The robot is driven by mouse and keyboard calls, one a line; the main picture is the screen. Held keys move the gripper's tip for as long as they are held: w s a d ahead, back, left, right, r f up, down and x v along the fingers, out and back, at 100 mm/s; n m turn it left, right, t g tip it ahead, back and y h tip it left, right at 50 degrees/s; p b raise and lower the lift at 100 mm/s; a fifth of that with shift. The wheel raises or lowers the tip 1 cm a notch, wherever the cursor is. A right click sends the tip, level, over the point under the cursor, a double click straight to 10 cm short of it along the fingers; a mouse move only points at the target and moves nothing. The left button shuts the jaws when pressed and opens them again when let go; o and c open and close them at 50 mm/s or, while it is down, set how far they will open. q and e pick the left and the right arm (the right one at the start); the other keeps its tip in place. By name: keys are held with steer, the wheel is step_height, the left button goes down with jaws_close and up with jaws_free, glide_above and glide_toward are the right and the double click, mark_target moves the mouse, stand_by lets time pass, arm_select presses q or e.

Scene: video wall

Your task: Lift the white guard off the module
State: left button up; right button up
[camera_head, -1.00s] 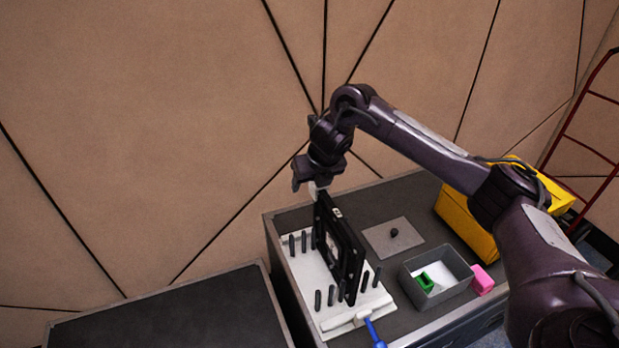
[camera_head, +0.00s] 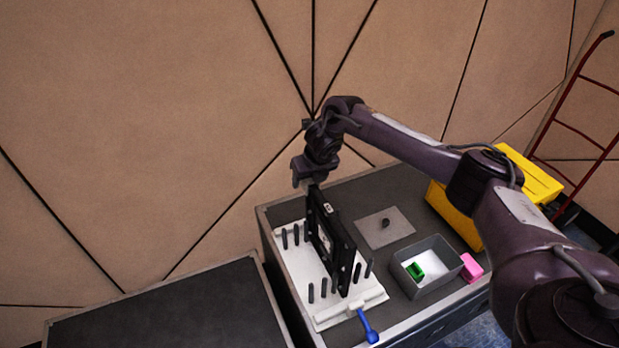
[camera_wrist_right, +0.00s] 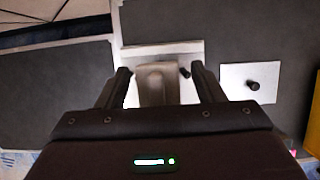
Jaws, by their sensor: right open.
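The black module (camera_head: 331,240) stands upright on a white pegged base (camera_head: 300,268). A pale, blurred piece (camera_wrist_right: 157,84) shows between my right fingers in the right wrist view; it may be the white guard, but I cannot tell whether it touches them. No white guard shows clearly on the module's top in the head view. My right gripper (camera_head: 301,180) is open, pointing down, just above and left of the module's top far corner; its fingers also show in the right wrist view (camera_wrist_right: 162,84). My left gripper is not in view.
A blue-handled tool (camera_head: 368,326) lies at the base's front edge. To the right are a grey plate with a dark knob (camera_head: 400,236), a grey bin (camera_head: 440,281) holding a green piece (camera_head: 414,271), a pink block (camera_head: 472,268) and a yellow case (camera_head: 455,215). The left tabletop (camera_head: 180,310) is bare.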

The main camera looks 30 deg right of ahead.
steer(key=shift+s+a+r, duration=0.1)
steer(key=shift+r, duration=0.05)
steer(key=shift+c, duration=1.2)
steer(key=c, duration=0.8)
steer(key=shift+r, duration=0.1)
